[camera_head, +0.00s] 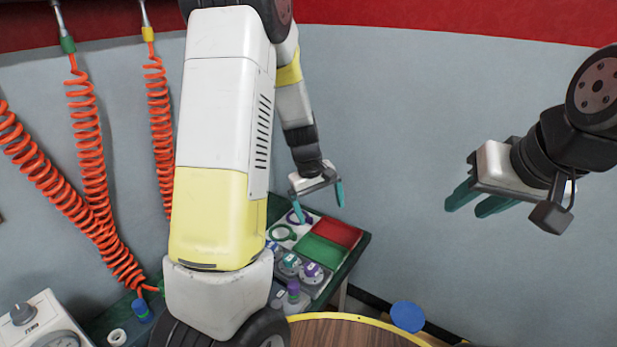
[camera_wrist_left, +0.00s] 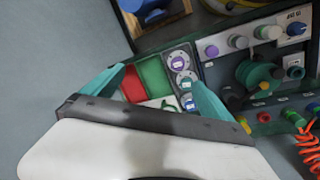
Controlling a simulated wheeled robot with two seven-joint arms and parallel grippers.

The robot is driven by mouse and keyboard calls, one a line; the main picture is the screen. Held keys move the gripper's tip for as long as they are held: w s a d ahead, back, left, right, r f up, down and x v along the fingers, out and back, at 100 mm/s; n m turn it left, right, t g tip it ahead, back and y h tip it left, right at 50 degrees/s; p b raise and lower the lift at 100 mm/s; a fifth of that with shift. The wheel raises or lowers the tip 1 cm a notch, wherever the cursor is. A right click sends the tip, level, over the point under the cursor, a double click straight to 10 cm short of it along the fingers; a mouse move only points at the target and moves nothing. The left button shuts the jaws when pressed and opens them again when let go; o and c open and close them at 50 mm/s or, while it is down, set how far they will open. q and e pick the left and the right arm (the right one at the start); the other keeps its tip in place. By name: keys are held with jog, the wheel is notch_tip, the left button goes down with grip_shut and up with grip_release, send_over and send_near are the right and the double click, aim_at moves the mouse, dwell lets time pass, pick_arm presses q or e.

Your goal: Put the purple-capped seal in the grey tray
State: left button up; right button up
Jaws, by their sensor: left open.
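My left gripper (camera_head: 321,210) hangs open and empty over the back of the sectioned tray; its two teal fingers also frame the tray in the left wrist view (camera_wrist_left: 155,85). A purple-capped piece (camera_head: 311,271) sits in the tray's grey part, with teal-capped and blue-capped pieces beside it; it also shows in the left wrist view (camera_wrist_left: 179,61). Another purple-capped piece (camera_head: 293,287) stands at the tray's near side, outside the grey part, and shows in the left wrist view (camera_wrist_left: 211,51). My right gripper (camera_head: 465,210) is open and empty, far right of the tray.
The tray also has a red section (camera_head: 338,232), a green section (camera_head: 320,249) and a white section with rings (camera_head: 283,233). My left arm hides part of the bench. Orange coiled hoses (camera_head: 90,150) hang at left. A round wooden surface (camera_head: 350,333) lies in front.

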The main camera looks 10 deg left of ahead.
pick_arm(q)
jog(key=s+r+m+t+h, duration=0.1)
jog(key=s+r+m, duration=0.1)
jog(key=s+r, duration=0.45)
jog(key=s+r+m+t, duration=0.15)
jog(key=s+r, duration=0.25)
jog(key=r, duration=0.6)
jog(key=s+r+m+t, duration=0.2)
jog(key=s+r+m, duration=0.2)
jog(key=s, duration=0.7)
jog(key=shift+s+a+r+y, duration=0.3)
jog(key=shift+r+y, duration=0.1)
jog(key=shift+r, duration=0.45)
